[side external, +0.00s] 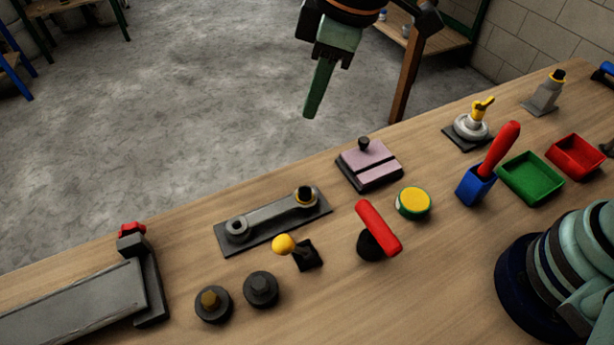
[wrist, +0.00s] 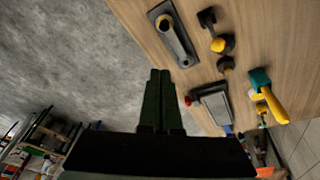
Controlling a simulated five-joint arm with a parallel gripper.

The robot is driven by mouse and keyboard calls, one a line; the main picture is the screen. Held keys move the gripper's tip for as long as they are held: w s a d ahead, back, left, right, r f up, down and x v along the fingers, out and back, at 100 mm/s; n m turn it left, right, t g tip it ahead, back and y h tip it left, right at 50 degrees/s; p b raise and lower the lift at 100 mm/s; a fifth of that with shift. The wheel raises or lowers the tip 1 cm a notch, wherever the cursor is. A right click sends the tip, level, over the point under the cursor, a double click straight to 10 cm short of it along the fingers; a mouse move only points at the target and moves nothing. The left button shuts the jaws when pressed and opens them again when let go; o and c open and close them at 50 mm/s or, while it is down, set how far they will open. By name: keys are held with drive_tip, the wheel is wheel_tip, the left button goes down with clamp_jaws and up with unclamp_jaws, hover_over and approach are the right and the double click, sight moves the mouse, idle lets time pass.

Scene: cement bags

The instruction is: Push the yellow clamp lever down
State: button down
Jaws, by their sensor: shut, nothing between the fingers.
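A yellow lever (wrist: 274,106) on a teal block (wrist: 259,79) shows at the right of the wrist view, standing on the wooden table. It looks like the clamp lever; its exact tilt is hard to judge from this angle. I cannot pick out this teal block in the side external view. My gripper (side external: 309,112) hangs in the air past the table's far edge, with its green fingers together and empty. In the wrist view its fingertips (wrist: 160,73) are well left of the yellow lever, touching nothing.
The table (side external: 330,300) carries a grey bar fixture (side external: 270,219), a yellow-knobbed stick (side external: 284,244), a red-handled part (side external: 378,228), a pink block (side external: 368,161) and a yellow-topped valve (side external: 472,125). A grey vise-like part (side external: 145,280) with a red knob stands left. Bins sit right.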

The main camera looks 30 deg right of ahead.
sight(293, 249)
drive_tip(key=s+a+f+n+g, duration=0.1)
drive_tip(key=s+a+f+n, duration=0.25)
drive_tip(key=a, duration=0.35)
drive_tip(key=s+a+f+n, duration=0.2)
drive_tip(key=s+a+f, duration=0.15)
drive_tip(key=a, duration=0.35)
drive_tip(key=shift+m+h, duration=0.25)
drive_tip(key=shift+h, duration=0.05)
drive_tip(key=f, duration=0.9)
drive_tip(key=shift+a, duration=0.35)
drive_tip(key=shift+s+d+r, duration=0.15)
drive_tip(key=shift+d, duration=0.6)
drive_tip(key=shift+s+d+r, duration=0.1)
drive_tip(key=shift+d, duration=0.65)
